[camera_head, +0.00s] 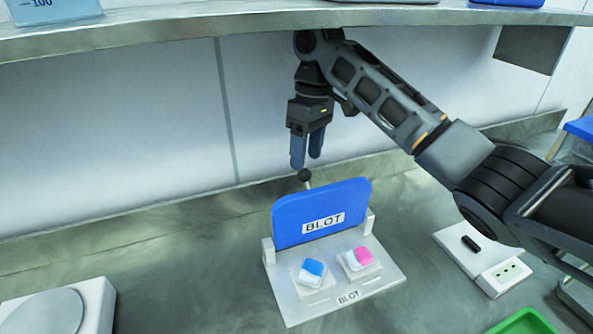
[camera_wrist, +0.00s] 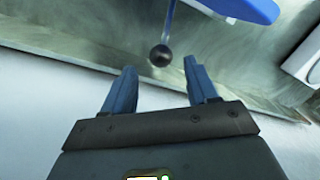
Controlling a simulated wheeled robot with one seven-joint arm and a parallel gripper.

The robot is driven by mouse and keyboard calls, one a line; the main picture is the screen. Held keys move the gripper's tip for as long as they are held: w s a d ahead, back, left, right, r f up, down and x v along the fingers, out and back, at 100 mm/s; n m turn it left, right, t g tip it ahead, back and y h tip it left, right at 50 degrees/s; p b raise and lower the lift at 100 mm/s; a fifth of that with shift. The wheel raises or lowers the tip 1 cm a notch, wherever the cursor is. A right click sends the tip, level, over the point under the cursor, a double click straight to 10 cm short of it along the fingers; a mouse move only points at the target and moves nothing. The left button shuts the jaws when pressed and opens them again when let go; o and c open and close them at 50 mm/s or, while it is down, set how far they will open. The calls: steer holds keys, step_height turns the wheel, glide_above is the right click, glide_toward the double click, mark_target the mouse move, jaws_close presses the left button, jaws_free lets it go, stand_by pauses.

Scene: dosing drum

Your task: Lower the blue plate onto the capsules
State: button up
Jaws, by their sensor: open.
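The blue plate (camera_head: 315,220) carries a BLOT label and stands raised at the back of a pale base (camera_head: 330,303). A stalk with a black ball knob (camera_head: 304,175) rises from its top edge. Two capsules sit on small holders in front of it: a blue and white one (camera_head: 312,270) and a pink and white one (camera_head: 359,257). My gripper (camera_head: 308,163) points down just above the knob, open and empty. In the wrist view, the knob (camera_wrist: 160,56) shows beyond and between the fingertips (camera_wrist: 163,72), with part of the blue plate (camera_wrist: 245,8) at top.
A shelf (camera_head: 200,28) with containers runs overhead, close above my arm. A white device (camera_head: 62,308) with a round top stands at front left. A pale panel with a black piece (camera_head: 472,243) lies to the right. A green tray (camera_head: 525,323) is at the lower right.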

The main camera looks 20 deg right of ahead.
mark_target(304, 173)
steer(key=shift+s+a+f, duration=0.1)
steer(key=shift+a+f, duration=0.1)
steer(key=shift+f, duration=1.1)
steer(key=shift+s+a+f, duration=0.15)
steer(key=shift+f, duration=1.1)
steer(key=shift+s+a+f, duration=0.1)
steer(key=shift+a+f, duration=0.1)
steer(key=shift+f, duration=1.1)
jaws_close()
